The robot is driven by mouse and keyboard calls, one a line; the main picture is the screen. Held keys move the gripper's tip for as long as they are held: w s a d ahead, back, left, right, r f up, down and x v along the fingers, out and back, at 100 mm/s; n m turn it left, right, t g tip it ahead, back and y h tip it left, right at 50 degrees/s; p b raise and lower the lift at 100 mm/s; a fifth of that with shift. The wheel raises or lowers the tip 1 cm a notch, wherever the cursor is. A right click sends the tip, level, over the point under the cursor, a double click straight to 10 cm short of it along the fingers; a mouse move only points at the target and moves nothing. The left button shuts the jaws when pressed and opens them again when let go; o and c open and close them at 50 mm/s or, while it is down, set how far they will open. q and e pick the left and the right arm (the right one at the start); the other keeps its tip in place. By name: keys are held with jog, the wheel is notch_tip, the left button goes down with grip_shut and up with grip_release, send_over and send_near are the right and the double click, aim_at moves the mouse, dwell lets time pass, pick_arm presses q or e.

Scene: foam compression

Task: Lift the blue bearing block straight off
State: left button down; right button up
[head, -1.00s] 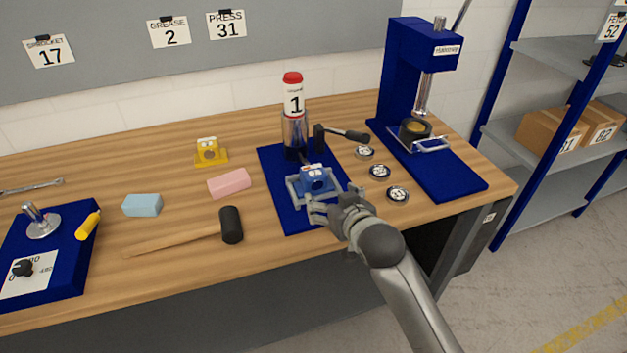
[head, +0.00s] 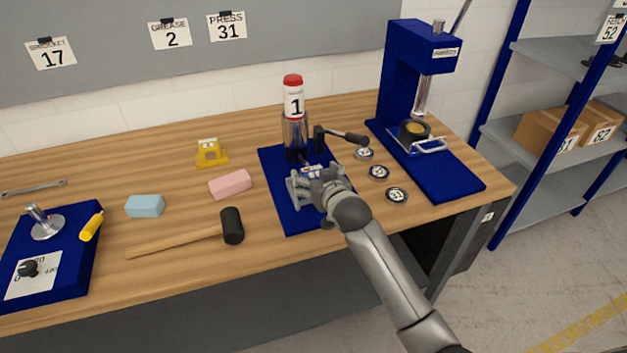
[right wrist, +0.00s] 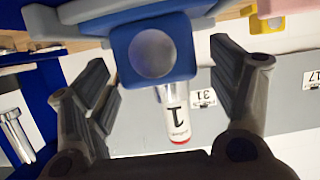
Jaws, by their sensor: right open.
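The blue bearing block (right wrist: 187,52) shows in the right wrist view between the fingers of my right gripper (right wrist: 163,80), its round grey bore facing the camera. The fingers stand open on both sides, with gaps between them and the block. In the head view my right gripper (head: 318,186) is over the front of the blue base plate (head: 293,219) and hides most of the block; only a small part of the block (head: 312,170) shows behind the fingers. My left gripper is not in view.
Behind the block stands a red-capped cartridge (head: 293,98) marked 1, with a black lever (head: 345,136) beside it. Several round labelled discs (head: 379,172) lie to the right, before the blue press (head: 404,75). A mallet (head: 231,226) and pink block (head: 230,185) lie left.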

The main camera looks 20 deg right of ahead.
jog(key=shift+x, duration=1.05)
jog(key=shift+c, duration=0.3)
jog(key=c, duration=1.4)
jog(key=shift+r, duration=0.1)
jog(key=shift+c, duration=0.4)
